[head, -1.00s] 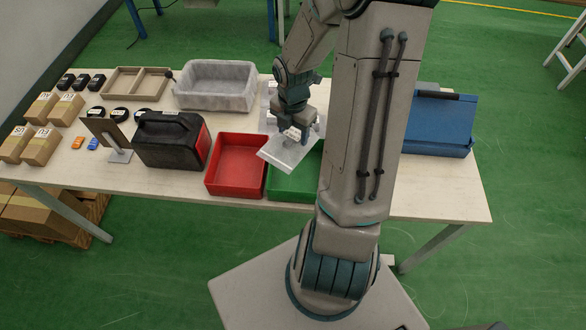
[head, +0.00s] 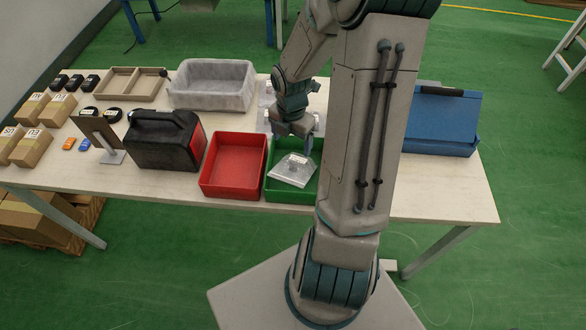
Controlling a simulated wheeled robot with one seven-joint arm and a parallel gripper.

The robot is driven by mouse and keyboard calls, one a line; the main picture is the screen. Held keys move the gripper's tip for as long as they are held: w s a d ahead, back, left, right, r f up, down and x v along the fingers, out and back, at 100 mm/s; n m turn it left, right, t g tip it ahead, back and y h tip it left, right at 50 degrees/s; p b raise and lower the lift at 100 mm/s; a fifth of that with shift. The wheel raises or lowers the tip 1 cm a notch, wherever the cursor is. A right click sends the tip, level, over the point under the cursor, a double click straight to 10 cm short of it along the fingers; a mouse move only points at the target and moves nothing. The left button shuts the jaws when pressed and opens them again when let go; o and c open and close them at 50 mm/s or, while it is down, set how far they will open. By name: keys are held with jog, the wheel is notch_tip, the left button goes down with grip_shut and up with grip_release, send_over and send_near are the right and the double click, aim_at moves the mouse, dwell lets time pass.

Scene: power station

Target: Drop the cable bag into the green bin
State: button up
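The cable bag (head: 292,170), a flat clear-grey packet with a small white label, lies tilted inside the green bin (head: 291,197). Its upper edge is near the back wall of the bin. My gripper (head: 292,138) is above the back part of the green bin, just behind the bag and apart from it. Its fingers look spread, with nothing between them. My own arm hides the right side of the green bin.
A red bin (head: 235,167) stands directly left of the green bin. A black case (head: 163,141), a grey tray (head: 213,86) and small boxes (head: 31,148) fill the left of the table. A blue box (head: 441,122) stands at the right. The front right tabletop is clear.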

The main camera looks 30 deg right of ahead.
jog(key=shift+r, duration=0.1)
notch_tip(320, 180, up, 14)
jog(key=p, duration=0.1)
dwell(0.4)
dwell(0.4)
jog(key=s+a+r+m+t, duration=0.2)
jog(key=s+a+m, duration=0.4)
jog(key=m, duration=0.5)
jog(key=s+a+r+m+t, duration=0.1)
jog(key=s+a+r+m, duration=0.4)
jog(key=m, duration=0.7)
jog(key=shift+s+a+r+t, duration=0.25)
jog(key=shift+s+a+t, duration=0.2)
jog(key=shift+s, duration=0.4)
jog(key=shift+c, duration=0.3)
